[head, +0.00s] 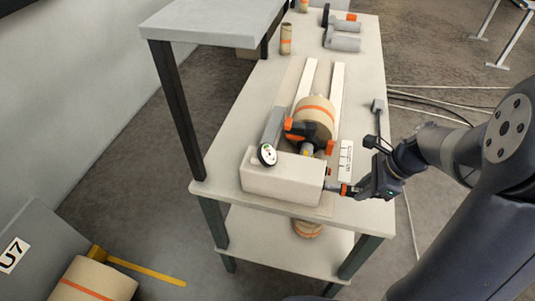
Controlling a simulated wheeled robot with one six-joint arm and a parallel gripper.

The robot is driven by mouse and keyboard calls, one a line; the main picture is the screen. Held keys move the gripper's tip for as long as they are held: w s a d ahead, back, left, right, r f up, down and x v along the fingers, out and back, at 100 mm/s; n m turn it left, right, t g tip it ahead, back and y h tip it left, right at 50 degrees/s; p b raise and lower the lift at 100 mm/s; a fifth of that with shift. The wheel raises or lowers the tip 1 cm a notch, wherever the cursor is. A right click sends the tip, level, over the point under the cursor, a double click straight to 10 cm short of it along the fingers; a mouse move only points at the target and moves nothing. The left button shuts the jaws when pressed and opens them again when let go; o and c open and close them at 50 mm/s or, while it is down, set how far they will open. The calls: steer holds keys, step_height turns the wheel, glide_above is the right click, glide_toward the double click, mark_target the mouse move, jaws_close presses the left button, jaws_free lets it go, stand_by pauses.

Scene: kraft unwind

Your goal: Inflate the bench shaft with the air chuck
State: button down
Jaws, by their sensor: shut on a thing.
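The bench shaft (306,149) shows as a short grey stub with dark and orange fittings at the near end of a brown kraft roll (314,112). The roll lies on two pale rails on the bench, and hides the rest of the shaft. My gripper (357,191) is at the bench's right edge, beside the right end of a pale block (284,178). It is shut on a small dark tool with orange on it, apparently the air chuck (344,189). The tool points left at the block's end; I cannot tell whether they touch.
A round dial gauge (267,154) stands at the block's left. A white label plate (346,160) lies right of the roll. A raised grey shelf (212,20) overhangs the left. Hoses cross the floor at right.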

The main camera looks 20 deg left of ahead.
stand_by(0.4)
steer(key=d+p, duration=0.1)
steer(key=d, duration=0.5)
stand_by(0.4)
stand_by(0.4)
